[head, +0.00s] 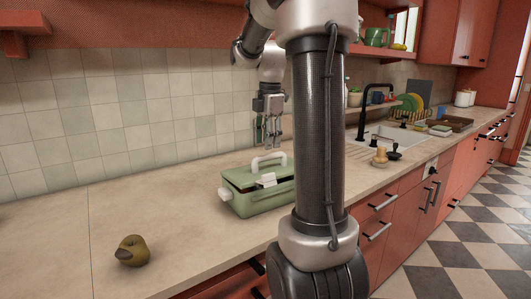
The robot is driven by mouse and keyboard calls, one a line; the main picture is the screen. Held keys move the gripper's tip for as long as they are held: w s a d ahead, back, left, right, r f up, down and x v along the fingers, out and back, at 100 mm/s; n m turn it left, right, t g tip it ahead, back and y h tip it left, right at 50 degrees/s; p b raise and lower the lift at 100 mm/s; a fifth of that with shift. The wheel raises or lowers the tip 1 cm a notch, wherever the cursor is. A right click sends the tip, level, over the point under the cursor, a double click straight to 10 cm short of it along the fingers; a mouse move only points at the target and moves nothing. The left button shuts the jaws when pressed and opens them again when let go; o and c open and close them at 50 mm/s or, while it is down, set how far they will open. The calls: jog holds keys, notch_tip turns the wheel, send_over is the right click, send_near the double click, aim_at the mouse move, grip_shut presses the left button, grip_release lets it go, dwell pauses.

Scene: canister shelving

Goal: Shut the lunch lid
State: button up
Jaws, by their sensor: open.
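A green lunch box (248,204) sits on the beige counter, partly hidden behind my arm on its right. Its lid (242,174) lies over the top, with a white carry handle (268,160) standing up and white latches (265,180) at the front and left end. A dark line shows under the lid's left edge; I cannot tell whether the lid is fully down. My gripper (268,144) points down, open and empty, above and behind the box in the picture, apart from it.
A brown-green pear-like fruit (132,251) lies on the counter (170,222) at the front left. The counter left of the box is otherwise clear. A sink with a black faucet (366,112), small jars and a dish rack (404,114) are on the right. A tiled wall (120,125) stands behind.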

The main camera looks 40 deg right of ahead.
jog(key=f, duration=0.5)
jog(key=shift+w, duration=0.2)
grip_shut()
